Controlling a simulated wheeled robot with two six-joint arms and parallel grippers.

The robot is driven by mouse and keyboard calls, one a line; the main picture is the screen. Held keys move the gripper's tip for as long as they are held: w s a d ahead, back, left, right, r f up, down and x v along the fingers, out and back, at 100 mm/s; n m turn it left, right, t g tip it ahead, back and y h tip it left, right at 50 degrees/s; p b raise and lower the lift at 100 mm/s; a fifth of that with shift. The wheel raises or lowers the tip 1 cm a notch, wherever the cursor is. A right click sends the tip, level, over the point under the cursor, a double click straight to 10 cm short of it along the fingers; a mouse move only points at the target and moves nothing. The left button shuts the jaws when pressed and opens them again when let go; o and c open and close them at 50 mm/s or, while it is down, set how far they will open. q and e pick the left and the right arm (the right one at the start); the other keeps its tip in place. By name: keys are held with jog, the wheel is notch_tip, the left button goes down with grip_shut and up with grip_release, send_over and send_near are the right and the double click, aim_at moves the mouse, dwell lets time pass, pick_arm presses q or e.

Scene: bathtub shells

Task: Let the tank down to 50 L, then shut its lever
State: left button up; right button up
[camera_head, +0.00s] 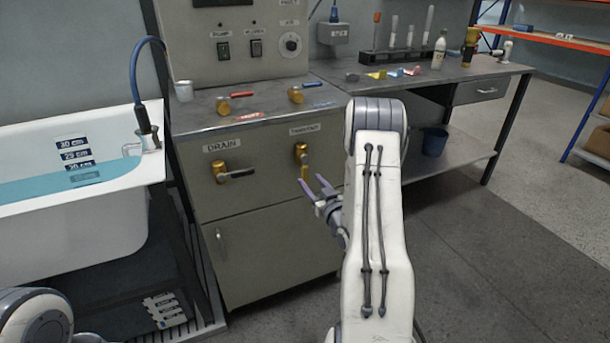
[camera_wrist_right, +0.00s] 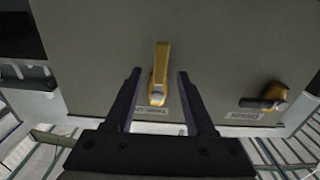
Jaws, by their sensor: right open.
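A brass valve lever (camera_head: 303,158) is on the cabinet front (camera_head: 265,205), its handle hanging down. My right gripper (camera_head: 313,187) is open just in front of and below this lever. In the right wrist view, the lever (camera_wrist_right: 159,75) shows between the two open fingers (camera_wrist_right: 159,90), with a gap on each side. I cannot tell how deep the fingers reach around it. A second lever, marked DRAIN (camera_head: 222,173), has a dark handle pointing right. No tank with a litre scale can be made out. My left gripper is out of view.
A white bathtub (camera_head: 130,205) with blue water and centimetre marks stands at the left. Two more brass valves, one with a red handle (camera_head: 240,95) and one with a blue handle (camera_head: 310,87), are on the cabinet top. A workbench (camera_head: 430,75) adjoins at the right.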

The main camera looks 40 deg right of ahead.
aim_at(306, 175)
jog(key=x, duration=0.5)
jog(key=shift+w, duration=0.2)
grip_shut()
dwell(1.2)
